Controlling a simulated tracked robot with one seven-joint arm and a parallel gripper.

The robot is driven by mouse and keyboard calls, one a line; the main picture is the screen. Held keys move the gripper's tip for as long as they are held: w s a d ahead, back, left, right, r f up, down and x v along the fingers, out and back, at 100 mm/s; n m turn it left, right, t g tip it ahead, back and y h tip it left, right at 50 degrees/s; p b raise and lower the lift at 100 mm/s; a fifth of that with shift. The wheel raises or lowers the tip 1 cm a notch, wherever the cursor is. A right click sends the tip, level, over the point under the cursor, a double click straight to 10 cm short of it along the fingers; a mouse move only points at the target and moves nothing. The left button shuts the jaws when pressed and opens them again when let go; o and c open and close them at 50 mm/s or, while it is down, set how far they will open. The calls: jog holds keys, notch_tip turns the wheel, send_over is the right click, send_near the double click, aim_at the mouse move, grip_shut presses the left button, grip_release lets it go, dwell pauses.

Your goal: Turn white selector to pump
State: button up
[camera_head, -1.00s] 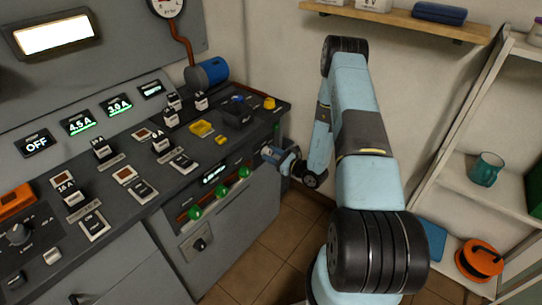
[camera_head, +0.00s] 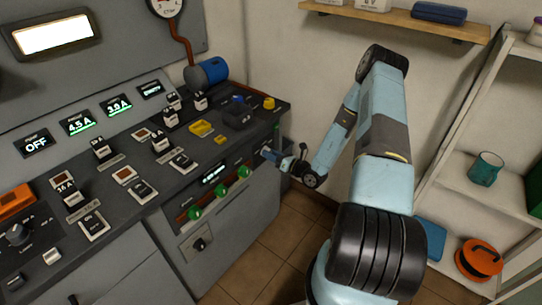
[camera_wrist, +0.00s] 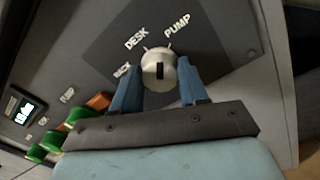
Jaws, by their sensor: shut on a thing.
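The white selector (camera_wrist: 157,66) is a round pale knob with a dark mark on its face, set in a dark plate on the desk's side. I cannot tell surely which label the knob points to. My gripper (camera_wrist: 158,80) is shut on the selector, one blue finger on each side. In the head view my gripper (camera_head: 270,155) is at the right end of the desk, and the knob is hidden there.
Green knobs (camera_head: 219,190) line the desk's front, and they also show at left in the wrist view (camera_wrist: 50,142). The desk top (camera_head: 130,190) carries switches and a yellow part (camera_head: 201,128). Shelves (camera_head: 512,203) stand at right. Tiled floor (camera_head: 270,250) is clear below.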

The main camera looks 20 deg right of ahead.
jog(key=shift+f+m, duration=0.1)
jog(key=shift+m, duration=1.9)
jog(key=o, duration=1.1)
jog(key=shift+c, duration=0.2)
jog(key=v, duration=1.4)
jog(key=shift+w, duration=0.1)
